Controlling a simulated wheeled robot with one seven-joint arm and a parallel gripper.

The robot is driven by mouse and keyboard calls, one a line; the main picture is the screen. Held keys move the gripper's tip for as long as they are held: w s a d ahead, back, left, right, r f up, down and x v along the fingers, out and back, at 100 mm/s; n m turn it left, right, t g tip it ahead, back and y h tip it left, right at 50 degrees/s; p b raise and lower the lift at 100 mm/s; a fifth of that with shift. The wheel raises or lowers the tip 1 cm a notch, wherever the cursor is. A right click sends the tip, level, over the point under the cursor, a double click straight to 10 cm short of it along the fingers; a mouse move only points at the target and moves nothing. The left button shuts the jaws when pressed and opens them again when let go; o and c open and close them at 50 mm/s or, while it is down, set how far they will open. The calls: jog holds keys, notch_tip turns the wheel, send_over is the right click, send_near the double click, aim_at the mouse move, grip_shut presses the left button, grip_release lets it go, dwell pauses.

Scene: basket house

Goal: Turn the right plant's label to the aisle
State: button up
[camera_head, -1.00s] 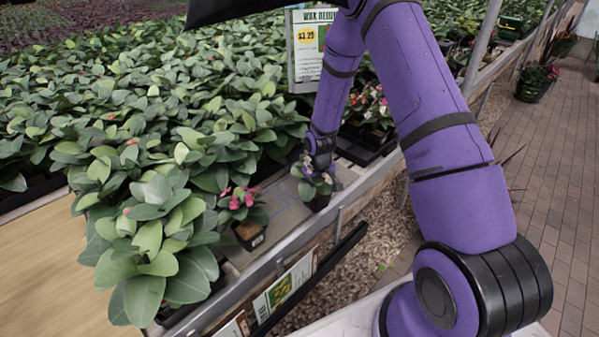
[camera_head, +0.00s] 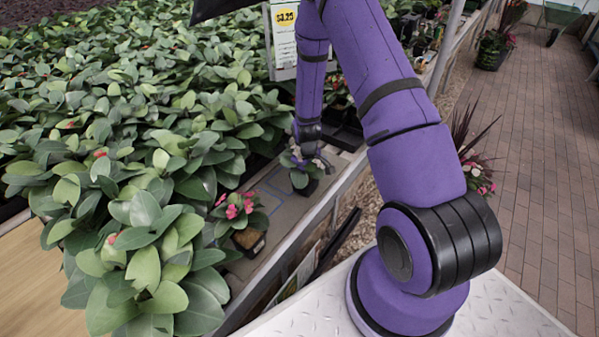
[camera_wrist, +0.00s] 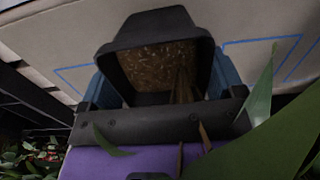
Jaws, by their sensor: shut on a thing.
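The right plant, a small black pot with green leaves (camera_head: 302,181), stands at the bench edge below my gripper (camera_head: 306,160). In the wrist view its black pot (camera_wrist: 118,74) with brown soil sits between blue fingers (camera_wrist: 160,88), which are closed on its sides. No label shows on the pot faces in view. I cannot tell whether the pot touches the bench or hangs just above it.
Dense leafy plants (camera_head: 130,130) fill the bench left and behind. A price sign (camera_head: 284,40) stands behind my arm. A metal rail (camera_head: 330,200) edges the bench. The brick aisle (camera_head: 545,180) lies right, with a potted plant (camera_head: 475,172) beside it. Blue outlines (camera_wrist: 262,42) mark the bench.

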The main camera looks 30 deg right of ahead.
jog(key=m, duration=0.8)
jog(key=shift+m, duration=0.3)
jog(key=m, duration=0.9)
jog(key=shift+f, duration=0.25)
